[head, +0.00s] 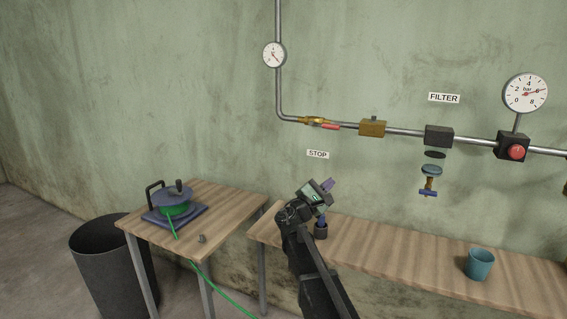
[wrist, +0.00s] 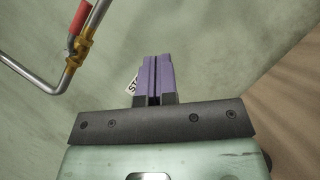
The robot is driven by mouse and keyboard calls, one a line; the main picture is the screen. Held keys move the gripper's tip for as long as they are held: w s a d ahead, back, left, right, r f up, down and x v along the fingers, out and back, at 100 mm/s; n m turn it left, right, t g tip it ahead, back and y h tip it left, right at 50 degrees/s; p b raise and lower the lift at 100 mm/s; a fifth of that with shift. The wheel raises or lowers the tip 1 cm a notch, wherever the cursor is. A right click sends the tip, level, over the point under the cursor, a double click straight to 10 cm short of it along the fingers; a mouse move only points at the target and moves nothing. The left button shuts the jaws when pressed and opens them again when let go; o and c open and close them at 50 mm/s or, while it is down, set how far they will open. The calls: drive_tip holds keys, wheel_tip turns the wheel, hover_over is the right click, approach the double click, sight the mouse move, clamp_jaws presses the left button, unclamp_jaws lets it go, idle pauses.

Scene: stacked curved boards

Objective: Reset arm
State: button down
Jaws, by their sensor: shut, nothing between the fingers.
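My gripper (head: 328,184) shows in the head view at the end of my dark arm, above the left end of the long wooden bench. Its purple fingers point up and to the right, toward the wall. In the wrist view my gripper (wrist: 153,60) has its two purple fingers side by side, shut with nothing between them. It touches nothing that I can see. The wall pipe with a red-handled brass valve (head: 318,121) is above it; the valve also shows in the wrist view (wrist: 82,45).
A small table (head: 220,200) at left carries a green and blue device (head: 175,205) with a green hose. A black bin (head: 98,250) stands beside it. The long bench (head: 400,252) holds a teal cup (head: 480,264). A blue-handled filter part (head: 430,180) is below the pipe.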

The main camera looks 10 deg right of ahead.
drive_tip(key=s+d+f+m+g+y, duration=0.4)
drive_tip(key=s+f+m+g, duration=0.35)
drive_tip(key=s+f, duration=0.25)
drive_tip(key=s+a+f+m+g+y, duration=0.2)
drive_tip(key=s+a+f+m+y, duration=0.3)
drive_tip(key=s, duration=0.4)
drive_tip(key=s+a+f+m+g+y, duration=0.2)
drive_tip(key=s+f+g+y, duration=0.1)
drive_tip(key=s+f+y, duration=0.4)
drive_tip(key=s+a+f+m+y, duration=0.15)
drive_tip(key=s+a, duration=0.25)
drive_tip(key=s, duration=0.5)
wheel_tip(320, 180, up, 13)
drive_tip(key=w+p, duration=0.1)
drive_tip(key=p, duration=1.2)
drive_tip(key=shift+w+d+r+y, duration=0.2)
drive_tip(key=shift+d+y, duration=0.1)
drive_tip(key=shift+y, duration=0.05)
